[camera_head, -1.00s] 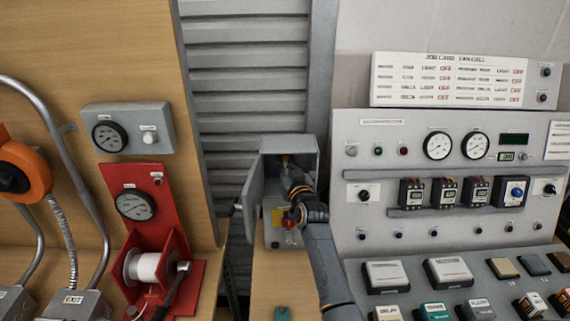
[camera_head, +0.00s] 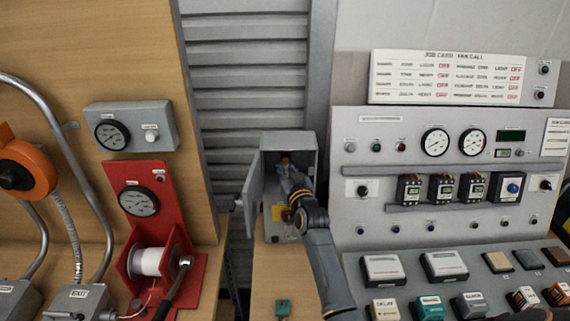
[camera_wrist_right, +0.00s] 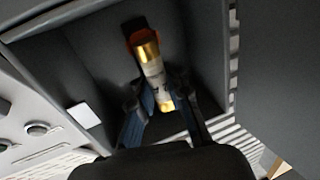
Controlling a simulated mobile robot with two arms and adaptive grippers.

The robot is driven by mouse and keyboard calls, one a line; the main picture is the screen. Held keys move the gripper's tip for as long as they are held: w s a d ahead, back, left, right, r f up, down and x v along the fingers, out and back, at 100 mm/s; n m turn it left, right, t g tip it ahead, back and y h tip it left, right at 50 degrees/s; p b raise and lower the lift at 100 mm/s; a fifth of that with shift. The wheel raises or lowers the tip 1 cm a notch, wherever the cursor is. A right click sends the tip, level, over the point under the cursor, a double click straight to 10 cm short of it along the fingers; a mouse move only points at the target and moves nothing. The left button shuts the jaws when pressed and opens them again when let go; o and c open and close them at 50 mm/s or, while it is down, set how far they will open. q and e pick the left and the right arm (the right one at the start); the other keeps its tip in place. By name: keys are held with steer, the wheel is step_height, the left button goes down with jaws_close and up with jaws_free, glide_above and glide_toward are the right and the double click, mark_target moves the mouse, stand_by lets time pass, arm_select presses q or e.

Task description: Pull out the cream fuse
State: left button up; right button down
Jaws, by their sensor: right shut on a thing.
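The cream fuse (camera_wrist_right: 153,73) with gold end caps shows inside the grey box in the right wrist view. Its far end meets a dark holder with an orange edge. My right gripper (camera_wrist_right: 160,108) has its fingers on both sides of the fuse's near part and is shut on it. In the head view my right gripper (camera_head: 290,172) reaches into the upper part of the open grey box (camera_head: 308,150), and the fuse is mostly hidden there. I cannot tell whether the fuse is still seated. My left gripper is not in view.
The box door (camera_head: 254,187) stands open on the left. The grey control panel (camera_head: 362,230) with gauges is close on the right. A red stand (camera_head: 160,190) with a white reel is at left. A small teal piece (camera_head: 283,308) lies on the wooden bench.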

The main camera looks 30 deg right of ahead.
steer(key=shift+s+a, duration=0.1)
steer(key=shift+s, duration=0.1)
stand_by(0.3)
steer(key=s+p, duration=0.1)
steer(key=s+a+p, duration=0.1)
steer(key=s, duration=0.1)
steer(key=s+a+p, duration=0.1)
steer(key=shift+s+a, duration=0.1)
steer(key=shift+s, duration=0.15)
stand_by(0.6)
